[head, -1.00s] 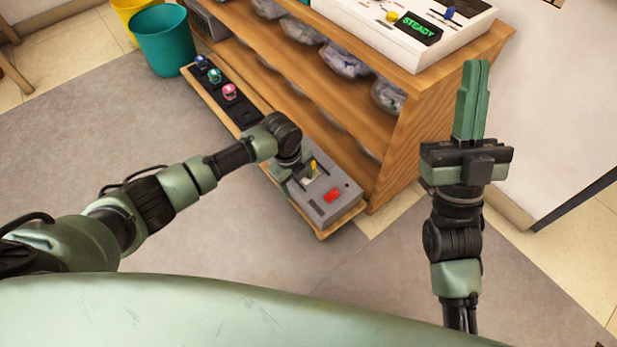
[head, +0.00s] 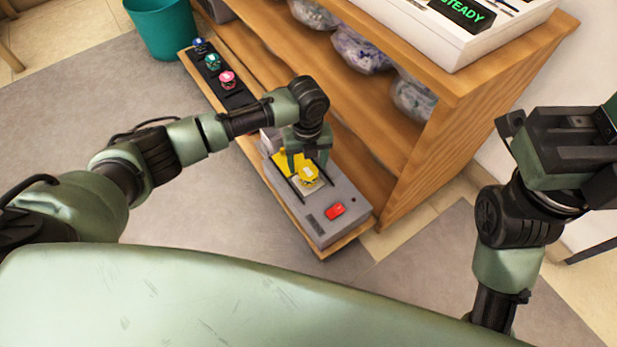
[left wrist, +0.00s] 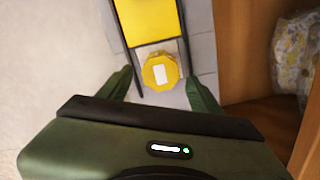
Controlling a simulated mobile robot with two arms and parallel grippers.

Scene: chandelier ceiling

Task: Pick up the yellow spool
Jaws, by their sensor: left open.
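The yellow spool (head: 309,177) sits on a pale patch of a grey device (head: 345,190) on the low wooden shelf, with dark rails beside it. In the left wrist view the spool (left wrist: 160,72), with a white label on top, shows between my fingers. My left gripper (head: 303,160) is open just above and around it, not closed on it; contact cannot be told. In the left wrist view my left gripper's fingers (left wrist: 160,82) stand apart on both sides. My right gripper (head: 565,150) is at the right edge, its fingertips cut off.
A yellow panel (left wrist: 148,20) adjoins the spool. A red button (head: 335,210) is on the device's near end. Pink (head: 227,80), teal (head: 212,62) and blue (head: 199,45) spools stand farther along. A wooden shelf unit (head: 480,130) rises close to the right. Open floor lies left.

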